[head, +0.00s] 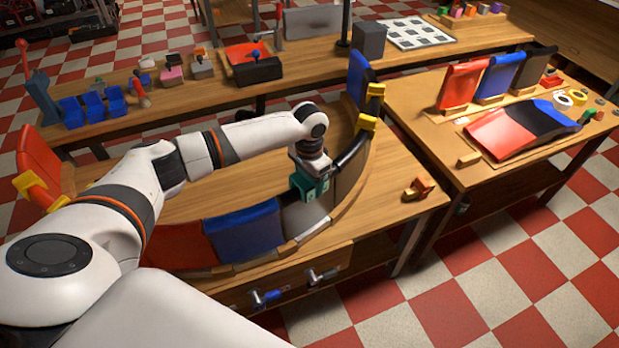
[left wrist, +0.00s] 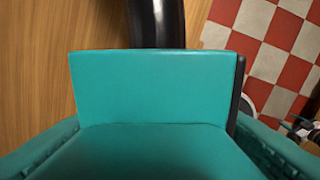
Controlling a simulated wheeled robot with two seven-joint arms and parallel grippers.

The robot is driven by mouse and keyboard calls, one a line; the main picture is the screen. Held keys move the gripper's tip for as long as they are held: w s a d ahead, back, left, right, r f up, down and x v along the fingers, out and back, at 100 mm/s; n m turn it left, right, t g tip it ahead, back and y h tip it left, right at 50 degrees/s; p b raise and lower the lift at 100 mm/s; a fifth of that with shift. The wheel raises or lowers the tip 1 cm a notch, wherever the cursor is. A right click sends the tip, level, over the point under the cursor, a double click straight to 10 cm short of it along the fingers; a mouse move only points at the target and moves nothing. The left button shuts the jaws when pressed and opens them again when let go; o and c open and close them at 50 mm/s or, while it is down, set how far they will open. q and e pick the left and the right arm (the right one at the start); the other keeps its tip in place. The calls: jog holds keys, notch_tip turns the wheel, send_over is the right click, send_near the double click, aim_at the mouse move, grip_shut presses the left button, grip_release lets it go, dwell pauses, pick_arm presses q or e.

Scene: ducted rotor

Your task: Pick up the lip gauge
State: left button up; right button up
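My left gripper (head: 309,190) points down over the curved rim of panels on the near bench. Teal surfaces show at its tip. In the left wrist view a flat teal block (left wrist: 155,85) fills the middle, with a dark strip on its right edge. Teal ridged parts flank it at the lower left and right. I cannot tell where the block ends and the fingers begin, nor whether the block is the lip gauge. A black curved bar (left wrist: 157,22) runs just beyond the block. No other lip gauge can be made out with certainty. My right gripper is not in view.
Red (head: 180,244) and blue (head: 246,230) panels stand along the bench's front edge. A small brown-orange piece (head: 418,189) lies at its right end. The right bench (head: 415,95) carries panels and rolls. The back bench (head: 190,98) holds blue parts and tools. Checkered floor lies between benches.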

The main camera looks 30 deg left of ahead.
pick_arm(q)
jog(key=shift+c, duration=1.3)
jog(key=shift+r, duration=0.15)
notch_tip(320, 180, up, 10)
jog(key=shift+r+b, duration=0.1)
jog(key=shift+b, duration=0.65)
notch_tip(320, 180, up, 5)
jog(key=p, duration=0.6)
jog(key=shift+f, duration=0.2)
